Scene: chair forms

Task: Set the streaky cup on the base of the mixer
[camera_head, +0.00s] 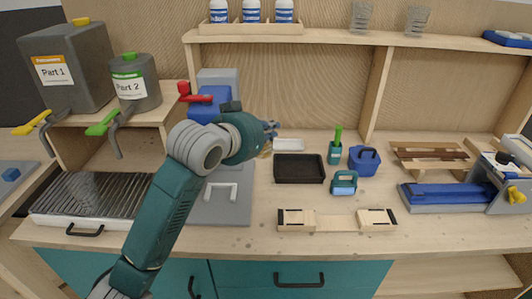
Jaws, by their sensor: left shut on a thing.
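My left arm reaches in from the lower left, and its gripper (270,130) is near the back of the worktop, just right of the mixer. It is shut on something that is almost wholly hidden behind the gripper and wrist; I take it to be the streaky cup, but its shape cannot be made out. The mixer (207,94) is a blue and grey machine with a red part at its left. My arm covers its lower part, so its base is hidden. My right gripper is not in view.
Two stacks of clear cups (360,17) (417,20) and white bottles (251,11) stand on the upper shelf. Grey canisters (68,68) (135,83) stand at left.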

